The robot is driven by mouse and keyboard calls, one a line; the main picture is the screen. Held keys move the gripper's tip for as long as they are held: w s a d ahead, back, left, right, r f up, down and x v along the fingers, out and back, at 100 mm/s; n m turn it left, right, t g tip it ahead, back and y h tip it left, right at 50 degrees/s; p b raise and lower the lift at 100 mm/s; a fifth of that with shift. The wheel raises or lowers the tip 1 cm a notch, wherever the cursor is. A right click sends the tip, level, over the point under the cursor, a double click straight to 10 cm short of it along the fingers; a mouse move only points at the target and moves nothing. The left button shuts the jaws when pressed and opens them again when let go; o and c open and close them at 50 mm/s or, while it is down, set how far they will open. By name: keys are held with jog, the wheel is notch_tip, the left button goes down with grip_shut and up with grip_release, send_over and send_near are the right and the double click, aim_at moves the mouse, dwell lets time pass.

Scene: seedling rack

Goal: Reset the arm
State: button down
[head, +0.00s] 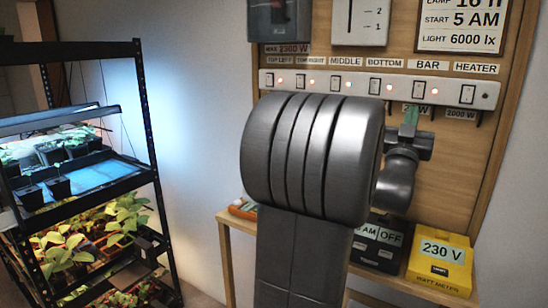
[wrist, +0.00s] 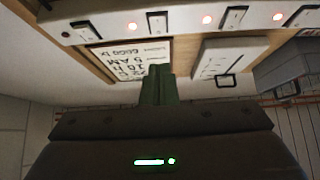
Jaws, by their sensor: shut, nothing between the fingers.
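My gripper (head: 410,121) is in front of the wooden switch board, just below the white switch strip (head: 365,87), near its right part. Its greenish fingers also show in the wrist view (wrist: 158,84), closed together with nothing between them. My grey arm covers the middle of the head view and hides part of the board and shelf. In the wrist view the switch strip (wrist: 180,20) runs across the top. I cannot tell whether the fingertips touch anything.
A black seedling rack (head: 146,120) with lit plants stands at the left. A yellow 230 V meter (head: 440,262) and a dark timer box (head: 380,243) sit on a wooden shelf below the board. The strip carries labelled switches and several red lights. Bare wall separates rack and board.

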jog(key=v, duration=0.3)
jog(key=shift+r, duration=0.1)
